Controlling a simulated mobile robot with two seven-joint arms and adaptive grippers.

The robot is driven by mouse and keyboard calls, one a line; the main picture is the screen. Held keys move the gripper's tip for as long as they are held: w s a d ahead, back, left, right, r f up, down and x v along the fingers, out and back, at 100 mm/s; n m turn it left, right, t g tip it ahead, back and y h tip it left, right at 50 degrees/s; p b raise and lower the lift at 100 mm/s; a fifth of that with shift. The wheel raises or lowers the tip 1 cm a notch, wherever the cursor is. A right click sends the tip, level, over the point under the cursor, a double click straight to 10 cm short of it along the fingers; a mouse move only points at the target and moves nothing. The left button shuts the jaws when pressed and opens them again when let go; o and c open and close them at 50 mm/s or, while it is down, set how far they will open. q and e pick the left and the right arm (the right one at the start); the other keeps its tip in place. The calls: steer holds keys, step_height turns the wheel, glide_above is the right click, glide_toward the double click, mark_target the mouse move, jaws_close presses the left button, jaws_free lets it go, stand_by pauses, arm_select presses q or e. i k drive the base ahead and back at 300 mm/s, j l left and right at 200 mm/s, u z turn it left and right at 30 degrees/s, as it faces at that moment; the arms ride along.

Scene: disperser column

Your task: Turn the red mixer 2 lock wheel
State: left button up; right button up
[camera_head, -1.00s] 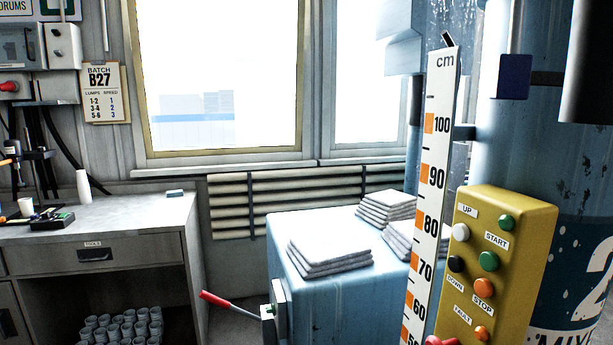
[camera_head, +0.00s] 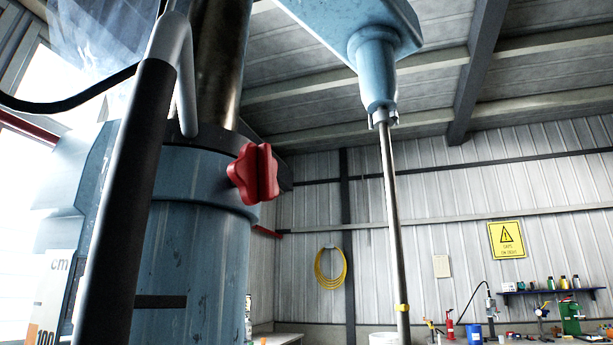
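The red lock wheel (camera_head: 254,173), a lobed knob, sticks out from the collar (camera_head: 190,168) around the blue mixer column (camera_head: 190,255). It is left of the middle of the head view. A steel post (camera_head: 222,65) rises out of the collar. Nothing touches the wheel. Neither of my grippers shows in the view.
A black bar with a grey bent end (camera_head: 133,170) stands in front of the column at left. The blue mixer head (camera_head: 375,50) overhangs at upper middle, with its steel shaft (camera_head: 392,220) hanging down. A cm scale (camera_head: 50,300) is at lower left. The air right of the wheel is clear.

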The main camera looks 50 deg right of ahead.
mark_target(254, 172)
steer(key=i+l+z, duration=0.1)
steer(key=z, duration=1.25)
steer(key=i+l, duration=0.05)
